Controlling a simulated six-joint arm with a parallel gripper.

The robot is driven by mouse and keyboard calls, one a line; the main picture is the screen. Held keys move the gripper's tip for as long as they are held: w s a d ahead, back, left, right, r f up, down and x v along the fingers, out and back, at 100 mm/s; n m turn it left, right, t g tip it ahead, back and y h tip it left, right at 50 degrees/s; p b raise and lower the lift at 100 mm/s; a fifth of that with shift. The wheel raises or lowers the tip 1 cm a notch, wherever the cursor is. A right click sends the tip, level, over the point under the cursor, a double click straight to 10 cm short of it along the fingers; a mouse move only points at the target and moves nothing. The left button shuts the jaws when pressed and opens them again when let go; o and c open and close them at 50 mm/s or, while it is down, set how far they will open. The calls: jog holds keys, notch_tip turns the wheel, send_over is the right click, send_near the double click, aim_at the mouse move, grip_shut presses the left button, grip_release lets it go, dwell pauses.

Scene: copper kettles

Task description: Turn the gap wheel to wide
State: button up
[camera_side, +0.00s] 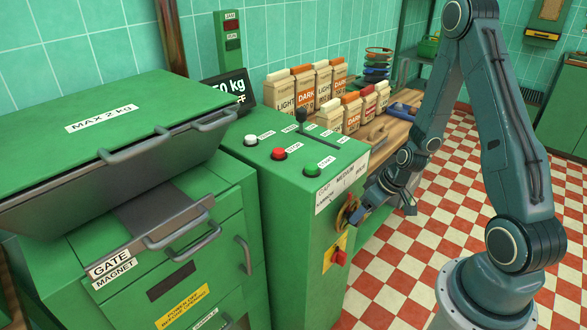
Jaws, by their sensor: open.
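The gap wheel (343,217) is a small brass-coloured wheel on the right face of the green control box. A white label plate (342,188) above it reads GAP and MEDIUM along its upper part, with smaller words at either end. My gripper (364,208) is open, right at the wheel's right side, and covers part of it. I cannot tell whether the fingers touch the wheel or sit around it. The wheel's pointer and its setting cannot be made out.
Below the wheel is a red knob (338,257) on a yellow plate. Paper bags (328,118) stand on a wooden bench behind. Open checkered floor (400,270) lies to the right.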

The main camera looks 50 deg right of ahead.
jog(key=shift+x, duration=1.45)
jog(key=shift+c, duration=0.2)
grip_shut()
jog(key=y, duration=0.2)
jog(key=m+y, duration=0.1)
jog(key=shift+d+f+y, duration=0.1)
jog(key=shift+d+y, duration=0.25)
jog(key=shift+y, duration=0.05)
jog(key=shift+d+f+m+y, duration=0.1)
jog(key=shift+m+y, duration=0.3)
jog(key=shift+y, duration=1.4)
jog(key=shift+t, duration=0.3)
